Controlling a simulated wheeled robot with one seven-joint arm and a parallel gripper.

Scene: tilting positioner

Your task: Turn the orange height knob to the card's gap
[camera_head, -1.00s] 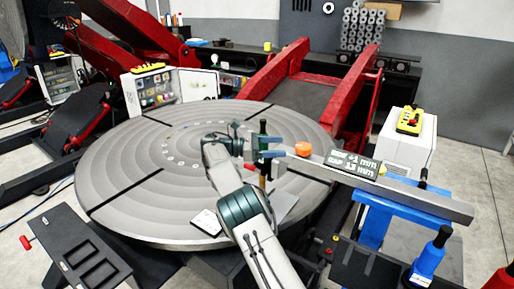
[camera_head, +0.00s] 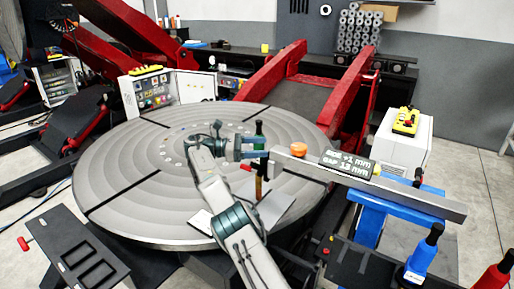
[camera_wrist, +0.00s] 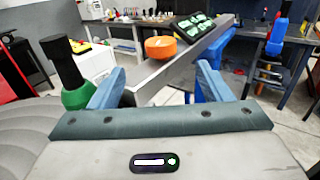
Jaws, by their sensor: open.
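The orange height knob (camera_head: 298,149) sits on top of a long grey metal beam (camera_head: 420,198), near its left end. It also shows in the wrist view (camera_wrist: 160,48), ahead of the fingertips. The dark card (camera_head: 347,164) with light lettering stands on the beam right of the knob; it seems to read "+1 mm" and a gap of about 13 mm, but is blurred. My gripper (camera_head: 264,148) is open, left of the knob and apart from it. In the wrist view its two blue fingers (camera_wrist: 155,88) are spread with nothing held between them.
A black and green upright handle (camera_wrist: 70,75) stands close to the left finger. The large round grooved table (camera_head: 120,185) lies below my arm. A blue stand (camera_head: 370,220) is under the beam. Red arms (camera_head: 350,85) rise behind. A white cabinet (camera_head: 403,150) stands at right.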

